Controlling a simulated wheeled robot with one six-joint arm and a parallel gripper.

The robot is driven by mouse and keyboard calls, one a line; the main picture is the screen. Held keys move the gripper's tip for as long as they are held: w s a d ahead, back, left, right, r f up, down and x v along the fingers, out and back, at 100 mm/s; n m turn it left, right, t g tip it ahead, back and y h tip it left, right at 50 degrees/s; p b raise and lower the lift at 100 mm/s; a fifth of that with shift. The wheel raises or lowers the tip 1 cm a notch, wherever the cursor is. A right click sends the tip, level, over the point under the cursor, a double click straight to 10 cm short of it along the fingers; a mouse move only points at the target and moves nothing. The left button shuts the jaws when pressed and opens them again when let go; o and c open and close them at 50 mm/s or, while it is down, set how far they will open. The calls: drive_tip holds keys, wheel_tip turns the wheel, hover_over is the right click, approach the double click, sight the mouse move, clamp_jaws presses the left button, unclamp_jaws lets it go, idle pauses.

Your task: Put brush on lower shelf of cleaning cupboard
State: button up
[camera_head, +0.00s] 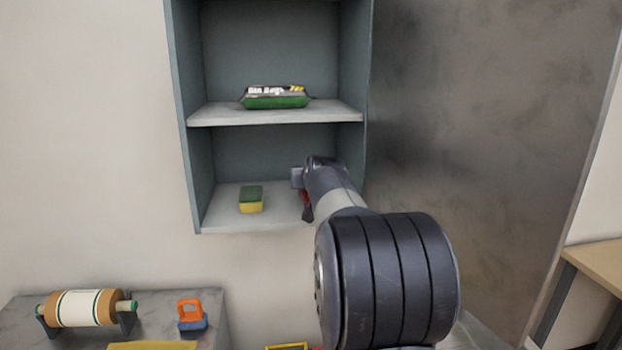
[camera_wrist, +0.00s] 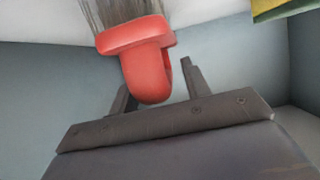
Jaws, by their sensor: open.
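A red brush (camera_wrist: 147,67) with grey bristles (camera_wrist: 122,12) shows at the top of the wrist view. Its rounded red handle lies between the two spread fingers of my gripper (camera_wrist: 158,82); I cannot tell whether either finger touches it. In the head view my gripper (camera_head: 302,190) reaches into the right side of the lower compartment of the grey cupboard (camera_head: 190,150), just over the lower shelf (camera_head: 228,220). A bit of red (camera_head: 306,198) shows by the gripper; my arm hides most of the brush there.
A green and yellow sponge (camera_head: 251,199) sits left of my gripper on the lower shelf. A green bin-bag pack (camera_head: 276,98) lies on the upper shelf (camera_head: 215,115). Below left, a grey counter (camera_head: 240,330) holds a paper roll (camera_head: 85,308) and an orange-blue item (camera_head: 191,315).

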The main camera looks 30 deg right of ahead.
drive_tip(key=shift+r, duration=0.2)
drive_tip(key=b+v, duration=0.3)
drive_tip(key=v, duration=0.9)
drive_tip(key=shift+f, duration=0.2)
